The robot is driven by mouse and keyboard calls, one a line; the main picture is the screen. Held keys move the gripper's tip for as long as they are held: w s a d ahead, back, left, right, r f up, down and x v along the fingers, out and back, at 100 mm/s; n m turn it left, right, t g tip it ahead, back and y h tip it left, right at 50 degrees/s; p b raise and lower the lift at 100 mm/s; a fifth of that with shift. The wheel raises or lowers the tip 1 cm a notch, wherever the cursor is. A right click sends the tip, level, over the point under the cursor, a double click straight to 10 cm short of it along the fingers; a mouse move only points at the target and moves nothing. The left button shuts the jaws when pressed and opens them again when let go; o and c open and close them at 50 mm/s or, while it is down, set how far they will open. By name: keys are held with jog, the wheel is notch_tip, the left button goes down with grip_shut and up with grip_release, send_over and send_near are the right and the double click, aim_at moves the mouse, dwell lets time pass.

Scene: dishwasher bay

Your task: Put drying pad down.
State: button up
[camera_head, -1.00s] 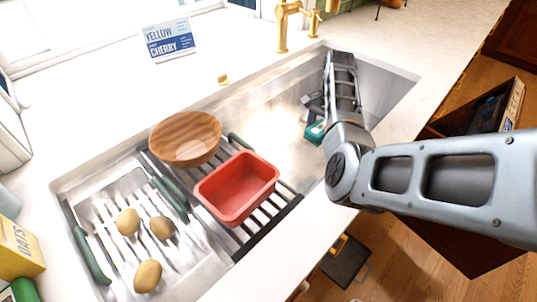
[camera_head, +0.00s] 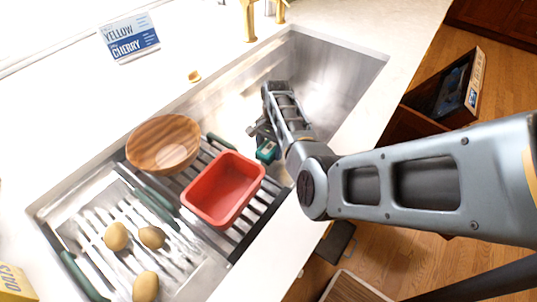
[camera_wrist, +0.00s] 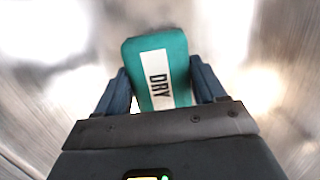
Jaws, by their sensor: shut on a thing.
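The drying pad (camera_wrist: 178,50) is teal with a white label that reads DRY. My gripper (camera_wrist: 160,88) is shut on it, with one finger on each side, in the wrist view. In the head view my gripper (camera_head: 262,142) is down inside the sink basin, just right of the red tub, and the teal pad (camera_head: 267,151) shows at its end. Blurred metal lies beyond the pad in the wrist view. I cannot tell whether the pad touches the sink.
A red tub (camera_head: 222,190) and a wooden bowl (camera_head: 163,144) rest on the slatted rack at the sink's left. Several potatoes (camera_head: 116,237) lie on the left rack. A sign (camera_head: 130,38) stands on the counter behind. The basin's right part (camera_head: 335,70) is clear.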

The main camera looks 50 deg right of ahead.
aim_at(272, 144)
jog(key=shift+a+f, duration=0.2)
jog(key=shift+f, duration=1.95)
jog(key=shift+f, duration=0.1)
jog(key=shift+f, duration=0.1)
jog(key=o, duration=1)
jog(key=r, duration=0.4)
jog(key=d+r, duration=0.1)
jog(key=r, duration=0.7)
jog(key=shift+w+d+r, duration=0.1)
jog(key=shift+d+r, duration=0.05)
jog(key=shift+d, duration=0.25)
jog(key=shift+d, duration=0.1)
